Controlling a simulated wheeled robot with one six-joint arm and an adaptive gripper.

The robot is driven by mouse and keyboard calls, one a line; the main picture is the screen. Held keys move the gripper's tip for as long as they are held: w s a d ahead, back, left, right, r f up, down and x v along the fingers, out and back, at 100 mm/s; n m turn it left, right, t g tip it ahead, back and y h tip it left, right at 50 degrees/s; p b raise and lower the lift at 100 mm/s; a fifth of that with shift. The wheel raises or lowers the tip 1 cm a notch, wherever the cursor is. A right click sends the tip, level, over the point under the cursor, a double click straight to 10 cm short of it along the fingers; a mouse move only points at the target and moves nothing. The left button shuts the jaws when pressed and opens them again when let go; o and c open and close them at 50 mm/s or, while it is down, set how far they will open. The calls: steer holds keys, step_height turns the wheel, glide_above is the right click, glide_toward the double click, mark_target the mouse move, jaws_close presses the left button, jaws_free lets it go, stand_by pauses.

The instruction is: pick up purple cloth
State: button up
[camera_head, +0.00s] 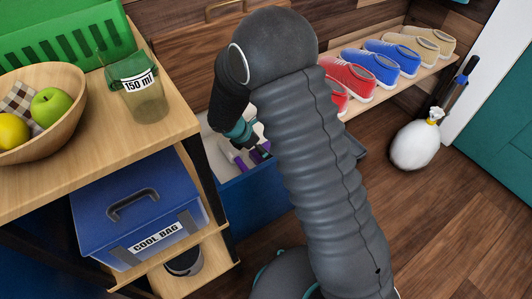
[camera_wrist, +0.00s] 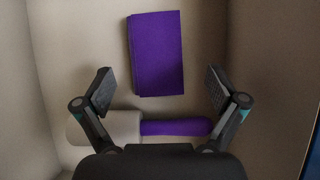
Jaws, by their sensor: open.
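The purple cloth (camera_wrist: 157,53) is a folded, flat rectangle on the pale floor of an open drawer (camera_head: 262,197), in the upper middle of the wrist view. My gripper (camera_wrist: 160,86) is open and empty, its two fingers spread wider than the cloth and near its lower end. In the head view my gripper (camera_head: 240,132) points down over the drawer, and my arm hides much of the inside. Purple bits show there, but I cannot tell which is the cloth.
A purple-handled item with a pale cylindrical end (camera_wrist: 175,128) lies across the drawer below the cloth. Drawer walls stand close on both sides. A wooden counter (camera_head: 70,190) with a fruit bowl (camera_head: 55,135) and green-lidded jar (camera_head: 140,95) is at left. Shoes (camera_head: 382,63) sit on a shelf.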

steer(key=shift+w+x, duration=0.15)
steer(key=shift+x, duration=1.15)
steer(key=shift+w+x, duration=0.1)
steer(key=shift+x, duration=1.2)
steer(key=shift+a, duration=0.2)
steer(key=shift+f+b, duration=0.25)
steer(key=shift+b, duration=0.2)
steer(key=c, duration=1.2)
